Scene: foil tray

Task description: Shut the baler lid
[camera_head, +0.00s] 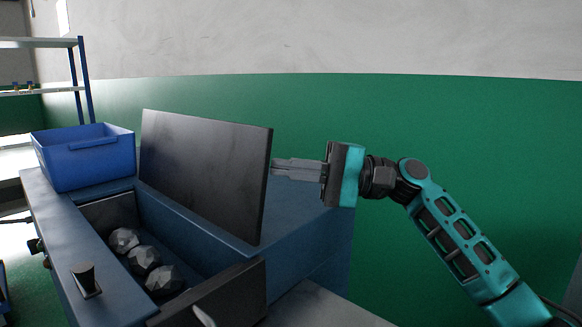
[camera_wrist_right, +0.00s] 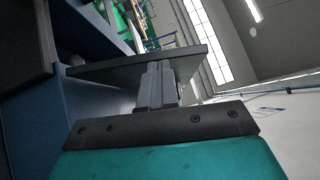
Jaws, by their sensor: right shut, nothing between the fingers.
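The baler is a blue box (camera_head: 325,232) with an open chamber. Its dark lid (camera_head: 205,170) stands raised, nearly upright, along the chamber's far side. Several grey faceted foil balls (camera_head: 144,260) lie in the chamber. My right gripper (camera_head: 274,168) is shut and empty, with its fingertips at the lid's right edge. In the right wrist view the shut fingers (camera_wrist_right: 157,72) reach the lid's edge (camera_wrist_right: 130,62); I cannot tell whether they touch it. My left gripper is not in view.
A blue bin (camera_head: 85,160) stands on the baler's far left part. A dark flap (camera_head: 215,295) is at the chamber's near right end. A small black knob (camera_head: 86,279) sits on the front ledge. A shelf rack (camera_head: 80,80) stands at the back left. A green and grey wall is behind.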

